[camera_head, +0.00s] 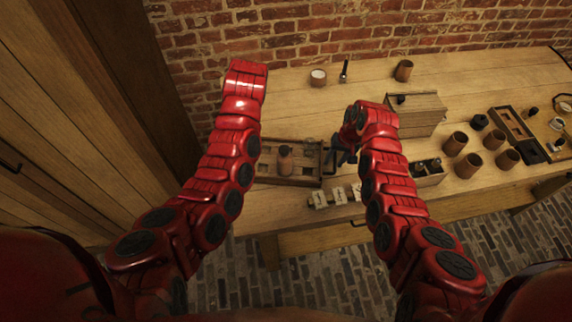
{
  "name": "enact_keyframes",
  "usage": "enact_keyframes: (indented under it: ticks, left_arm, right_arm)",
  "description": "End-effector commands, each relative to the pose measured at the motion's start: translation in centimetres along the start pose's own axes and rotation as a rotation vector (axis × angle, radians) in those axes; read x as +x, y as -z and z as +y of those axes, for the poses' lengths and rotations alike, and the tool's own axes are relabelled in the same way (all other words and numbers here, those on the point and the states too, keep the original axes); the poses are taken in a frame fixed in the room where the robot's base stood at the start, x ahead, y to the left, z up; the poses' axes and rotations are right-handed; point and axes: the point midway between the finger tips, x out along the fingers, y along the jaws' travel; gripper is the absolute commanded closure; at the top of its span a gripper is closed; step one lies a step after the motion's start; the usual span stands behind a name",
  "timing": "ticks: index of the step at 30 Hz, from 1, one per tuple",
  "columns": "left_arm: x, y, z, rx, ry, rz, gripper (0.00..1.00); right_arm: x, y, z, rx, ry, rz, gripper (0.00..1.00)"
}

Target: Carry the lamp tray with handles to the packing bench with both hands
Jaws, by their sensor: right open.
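The wooden tray (300,181) lies on the wooden bench (285,205), with a small brown jar (285,160) standing in it. A dark handle shows at its right end, and its left end is hidden behind my left arm. My right gripper (340,154) is open at the tray's right end, close to that handle. I cannot tell whether it touches the handle. My left arm reaches up over the left side of the tray, and its gripper is hidden from view. I cannot tell whether this is the packing bench.
A wooden box (420,118) and several brown cups (467,165) stand to the right. Small light blocks (338,195) lie near the front edge. A white cup (318,77) and another brown cup (403,70) stand at the back. A brick wall (300,30) rises behind.

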Motion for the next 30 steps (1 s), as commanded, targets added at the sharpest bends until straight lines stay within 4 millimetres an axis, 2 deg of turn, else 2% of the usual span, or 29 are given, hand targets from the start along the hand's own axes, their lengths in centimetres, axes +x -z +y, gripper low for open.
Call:
enact_keyframes:
  ticks: [5,8,15,30]
  left_arm:
    - [-0.1,0.0,0.0,0.001,0.0,-0.001,0.56]
    - [-0.1,0.0,0.0,0.0,0.0,-0.001,0.56]
    - [-0.1,0.0,0.0,0.0,0.0,-0.001,0.56]
    - [-0.1,0.0,0.0,0.0,0.0,-0.001,0.56]
  right_arm:
    - [-1.6,0.1,0.0,-0.001,0.0,0.004,0.56]
    - [-3.3,0.1,0.0,0.0,0.001,0.007,0.56]
    - [-9.0,0.2,0.0,0.0,0.0,0.007,0.56]
    - [-11.6,0.0,0.1,0.003,0.003,-0.001,0.56]
